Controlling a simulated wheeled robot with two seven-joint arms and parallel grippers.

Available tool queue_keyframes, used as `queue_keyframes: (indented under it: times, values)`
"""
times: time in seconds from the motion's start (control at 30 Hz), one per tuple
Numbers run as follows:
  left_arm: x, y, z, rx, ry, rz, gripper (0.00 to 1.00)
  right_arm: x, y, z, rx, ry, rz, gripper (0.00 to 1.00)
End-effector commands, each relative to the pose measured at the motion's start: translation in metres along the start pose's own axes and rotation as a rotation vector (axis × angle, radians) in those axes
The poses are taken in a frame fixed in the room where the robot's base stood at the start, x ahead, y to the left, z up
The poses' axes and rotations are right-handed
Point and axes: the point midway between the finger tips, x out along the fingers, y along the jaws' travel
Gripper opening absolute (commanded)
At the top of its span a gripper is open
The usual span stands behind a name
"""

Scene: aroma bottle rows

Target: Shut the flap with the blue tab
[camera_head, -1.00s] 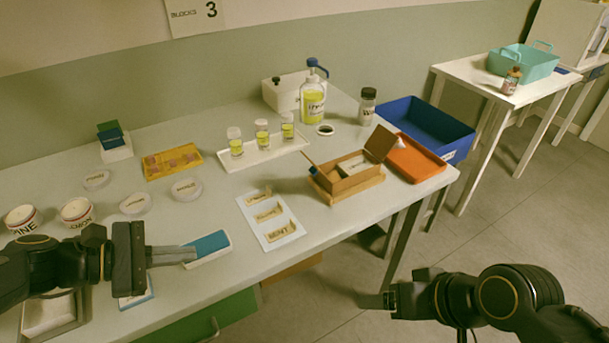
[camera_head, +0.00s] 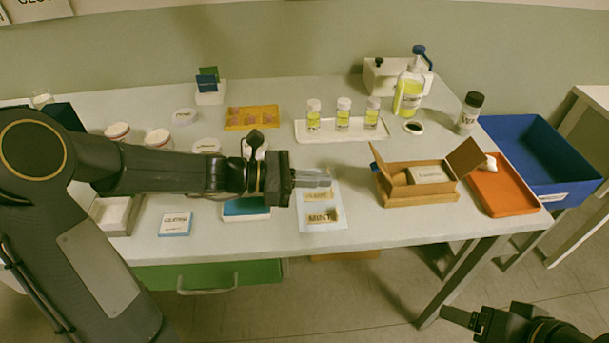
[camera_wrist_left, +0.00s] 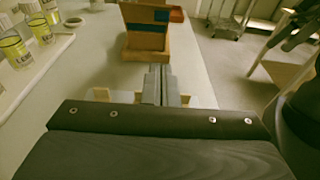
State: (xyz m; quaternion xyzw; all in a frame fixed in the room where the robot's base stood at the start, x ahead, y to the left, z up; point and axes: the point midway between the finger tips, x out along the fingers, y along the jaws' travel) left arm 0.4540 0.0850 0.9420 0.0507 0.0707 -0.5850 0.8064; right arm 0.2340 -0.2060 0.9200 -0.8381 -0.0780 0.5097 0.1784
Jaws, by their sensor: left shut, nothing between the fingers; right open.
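The small brown box (camera_head: 420,190) stands on the right part of the table with its flaps raised, a pale labelled block (camera_head: 431,174) inside. Its left flap (camera_head: 379,160) stands up, leaning outward; its right flap (camera_head: 465,157) also stands open. In the left wrist view the box (camera_wrist_left: 147,55) is straight ahead, and a blue tab (camera_wrist_left: 162,15) shows on its near flap. My left gripper (camera_head: 326,179) is shut and empty, pointing at the box from the left, apart from it. My right gripper (camera_head: 452,316) is open, low at the lower right, off the table.
An orange tray (camera_head: 505,195) lies right of the box, with a blue bin (camera_head: 550,150) beyond. A white tray of vials (camera_head: 325,135) stands behind. A label card (camera_head: 313,222) lies below my left gripper. The tabletop between card and box is clear.

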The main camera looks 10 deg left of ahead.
Motion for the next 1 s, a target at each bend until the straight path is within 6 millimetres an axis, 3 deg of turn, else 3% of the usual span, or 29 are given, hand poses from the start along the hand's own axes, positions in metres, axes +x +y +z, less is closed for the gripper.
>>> queue_keyframes:
  times: [0.2, 0.4, 1.0]
  values:
    - [0.048, -0.001, -0.001, -0.001, 0.000, -0.005, 0.00, 0.003, 0.001, 0.001, 0.000, 0.000, 0.000, 0.75]
    - [0.065, 0.000, 0.023, 0.002, 0.000, -0.001, 0.00, -0.003, -0.001, -0.001, 0.000, 0.000, 0.000, 0.75]
    - [0.071, 0.000, 0.030, 0.001, 0.007, 0.001, 0.00, -0.006, -0.003, -0.003, 0.000, 0.000, 0.000, 0.75]
